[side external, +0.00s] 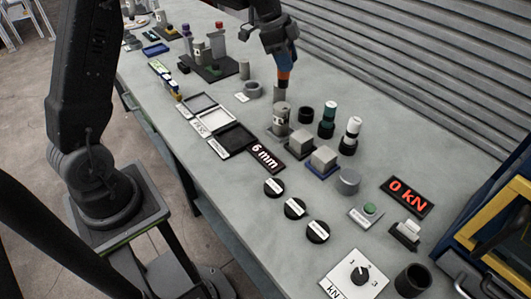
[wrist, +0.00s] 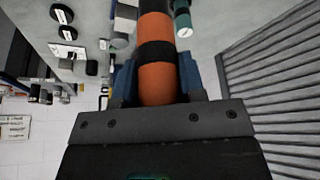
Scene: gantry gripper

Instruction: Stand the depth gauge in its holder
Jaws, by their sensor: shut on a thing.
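The depth gauge appears to be the orange cylinder with a black band (wrist: 157,85) in the wrist view. My gripper (wrist: 157,78) is shut on it, with a blue finger on each side. In the side view my gripper (side external: 285,62) holds the orange part (side external: 284,76) upright above the bench. A grey part shows below the orange, in line with a grey labelled cylinder (side external: 280,116); I cannot tell whether they touch. Which stand is the holder is unclear; an open black cup (side external: 305,111) and a grey ring (side external: 252,90) stand nearby.
Green-topped (side external: 327,120) and white-topped (side external: 350,136) cylinders stand right of my gripper. Grey blocks (side external: 323,158) sit in front. Trays (side external: 231,139), a "6 mm" display (side external: 265,157) and a "0 kN" display (side external: 406,197) lie on the bench. A corrugated wall (side external: 420,60) rises behind.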

